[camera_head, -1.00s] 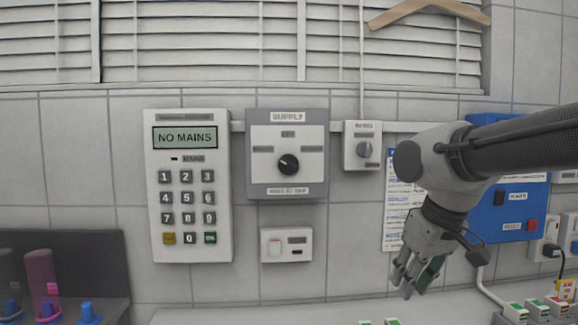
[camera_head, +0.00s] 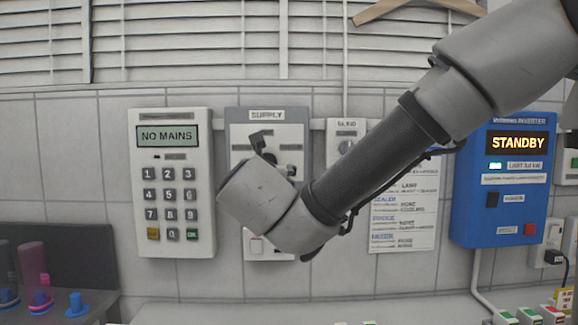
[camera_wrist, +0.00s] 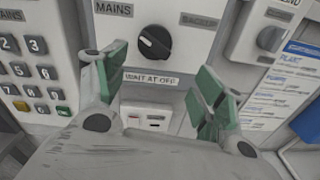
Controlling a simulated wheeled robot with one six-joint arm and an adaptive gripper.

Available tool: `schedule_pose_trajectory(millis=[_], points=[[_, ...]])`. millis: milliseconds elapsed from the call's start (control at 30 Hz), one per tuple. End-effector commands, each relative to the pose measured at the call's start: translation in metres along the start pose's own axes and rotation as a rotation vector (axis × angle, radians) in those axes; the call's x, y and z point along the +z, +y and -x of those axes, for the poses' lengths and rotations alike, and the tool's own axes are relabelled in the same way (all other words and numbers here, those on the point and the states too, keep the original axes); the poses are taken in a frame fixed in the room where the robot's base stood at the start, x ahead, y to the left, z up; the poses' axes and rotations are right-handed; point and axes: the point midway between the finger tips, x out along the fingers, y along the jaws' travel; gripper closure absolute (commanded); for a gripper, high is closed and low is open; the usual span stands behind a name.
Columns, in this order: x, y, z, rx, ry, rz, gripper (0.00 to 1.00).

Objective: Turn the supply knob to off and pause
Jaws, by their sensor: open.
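The supply panel (camera_head: 234,128) is a grey-framed white box on the tiled wall, partly hidden behind my arm in the head view. Its round black supply knob (camera_wrist: 154,42) shows clearly in the wrist view, with a pale pointer mark slanting up-left towards the MAINS label (camera_wrist: 113,9). A "WAIT AT OFF" label (camera_wrist: 152,79) sits below the knob. My gripper (camera_wrist: 160,72) is open and empty, with its green-padded fingers apart to either side below the knob. In the head view my gripper (camera_head: 275,154) is in front of the panel; contact with the knob is not visible.
A keypad meter (camera_head: 170,218) reading "NO MAINS" hangs just left of the panel. A smaller knob box (camera_head: 346,130) is close on the right. A blue inverter (camera_head: 510,208) reads "STANDBY" farther right. A small switch plate (camera_wrist: 147,117) is below the panel.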

Motion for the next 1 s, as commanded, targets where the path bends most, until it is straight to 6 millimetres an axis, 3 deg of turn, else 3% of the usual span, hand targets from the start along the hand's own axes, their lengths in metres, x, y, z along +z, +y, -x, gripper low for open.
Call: schedule_pose_trajectory(millis=[67,167,600,967,1000], points=[[0.008,0.010,0.004,0.039,-0.041,0.079,0.31],[0.009,0.009,-0.001,0.033,-0.043,0.118,0.31],[0.011,0.010,-0.066,0.030,-0.041,0.117,0.31],[0.011,0.011,-0.075,0.031,-0.041,0.116,0.31],[0.011,0.011,-0.075,0.031,-0.041,0.116,0.34]])
